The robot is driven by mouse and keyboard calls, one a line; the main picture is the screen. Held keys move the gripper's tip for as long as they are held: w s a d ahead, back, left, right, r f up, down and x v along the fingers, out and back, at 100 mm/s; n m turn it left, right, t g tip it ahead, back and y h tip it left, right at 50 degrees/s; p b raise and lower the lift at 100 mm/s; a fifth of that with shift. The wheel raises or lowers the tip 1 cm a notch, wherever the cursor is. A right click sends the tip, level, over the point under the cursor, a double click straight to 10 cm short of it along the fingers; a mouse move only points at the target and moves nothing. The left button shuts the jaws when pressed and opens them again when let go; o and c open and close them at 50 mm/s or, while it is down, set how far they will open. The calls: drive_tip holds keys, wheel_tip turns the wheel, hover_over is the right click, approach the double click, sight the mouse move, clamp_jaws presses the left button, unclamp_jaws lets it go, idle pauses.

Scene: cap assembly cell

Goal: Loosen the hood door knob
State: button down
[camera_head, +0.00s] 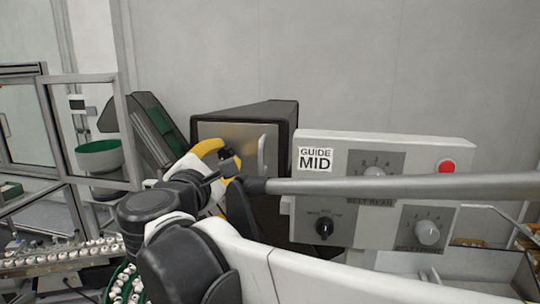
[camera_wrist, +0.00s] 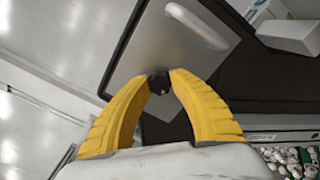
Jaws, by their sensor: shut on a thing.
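The hood door (camera_head: 240,138) is a grey metal panel on a dark box at the centre of the head view; it fills the upper middle of the wrist view (camera_wrist: 150,52). A pale curved handle (camera_wrist: 197,24) is fixed to it. The knob (camera_wrist: 159,82) is small and black, near the door's edge. My gripper (camera_wrist: 158,82) has yellow fingers, with their tips closed on both sides of the knob. In the head view my gripper (camera_head: 222,160) is at the door's lower left, and my arm hides the knob there.
A control panel (camera_head: 375,150) with dials and a red button (camera_head: 446,166) stands right of the door. A grey bar (camera_head: 400,187) crosses in front of it. A conveyor with many white caps (camera_head: 75,254) runs at lower left, near a framed glass guard (camera_head: 88,130).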

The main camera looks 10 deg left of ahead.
drive_tip(key=shift+r, duration=0.1)
idle(0.3)
drive_tip(key=c, duration=1.1)
unclamp_jaws()
drive_tip(key=shift+w+d, duration=0.1)
drive_tip(key=s, duration=0.8)
drive_tip(key=s+a, duration=0.1)
drive_tip(key=s, duration=0.3)
